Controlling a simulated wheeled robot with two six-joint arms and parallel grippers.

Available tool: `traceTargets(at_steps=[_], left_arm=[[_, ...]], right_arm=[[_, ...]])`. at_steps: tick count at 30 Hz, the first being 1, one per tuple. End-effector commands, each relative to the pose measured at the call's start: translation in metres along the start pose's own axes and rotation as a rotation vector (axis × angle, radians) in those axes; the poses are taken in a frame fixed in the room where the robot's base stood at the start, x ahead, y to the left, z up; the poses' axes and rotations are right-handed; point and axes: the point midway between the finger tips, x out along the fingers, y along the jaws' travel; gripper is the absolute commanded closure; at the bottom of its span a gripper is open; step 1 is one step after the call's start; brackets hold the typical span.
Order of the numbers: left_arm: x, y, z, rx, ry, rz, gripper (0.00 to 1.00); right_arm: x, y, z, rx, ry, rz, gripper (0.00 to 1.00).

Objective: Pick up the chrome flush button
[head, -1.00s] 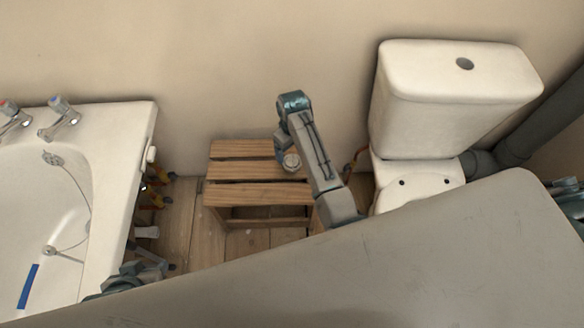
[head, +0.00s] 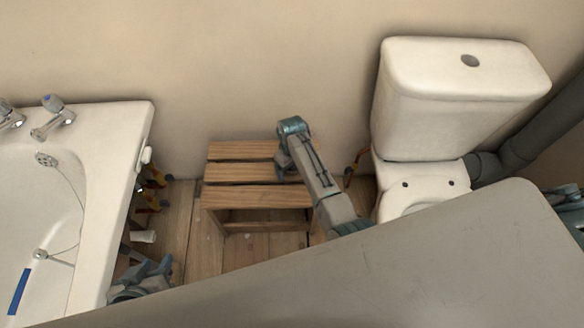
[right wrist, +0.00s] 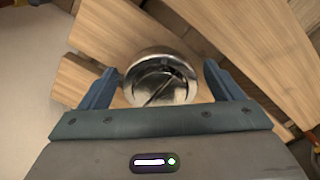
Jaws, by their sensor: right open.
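The chrome flush button (right wrist: 160,80), round and shiny with a split top, sits on the slatted wooden stool (head: 243,196). My right gripper (right wrist: 157,70) is open, with one finger on each side of the button and gaps to both. It is not shut on it. In the head view my right arm reaches over the stool's right part and hides the button; its gripper is (head: 284,172) mostly hidden under the wrist. My left gripper (head: 140,282) is low beside the bath, partly cut off by the grey panel; its jaws are unclear.
A white toilet cistern (head: 440,115) with a dark round hole (head: 470,60) in its lid stands right of the stool. A white bath (head: 120,140) with taps is at left. A large grey surface (head: 350,270) fills the front. The stool's left slats are clear.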

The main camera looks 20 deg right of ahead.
Motion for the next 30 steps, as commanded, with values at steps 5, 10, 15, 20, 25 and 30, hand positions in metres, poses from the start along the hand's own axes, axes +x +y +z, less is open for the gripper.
traceTargets(at_steps=[5,10,15,20,25,30], left_arm=[[0.000,0.000,0.000,0.000,-0.001,0.000,0.63],[0.000,0.000,0.000,0.000,-0.001,0.000,0.63],[0.000,0.000,0.000,0.001,-0.002,0.000,0.63],[-0.001,0.000,-0.001,0.001,-0.004,-0.001,0.63],[-0.004,-0.001,-0.002,0.011,-0.029,-0.007,0.63],[-0.012,-0.005,-0.005,0.035,-0.097,-0.027,0.63]], right_arm=[[-0.001,0.000,0.000,0.000,0.000,0.000,0.22],[-0.001,0.000,0.000,0.000,0.000,0.000,0.55],[-0.001,0.000,0.000,0.000,0.001,0.000,0.68],[-0.002,0.000,0.000,0.000,0.001,0.000,0.68],[-0.005,0.000,0.000,0.000,0.001,0.000,0.68],[-0.014,0.000,0.000,0.000,0.000,0.000,0.68]])
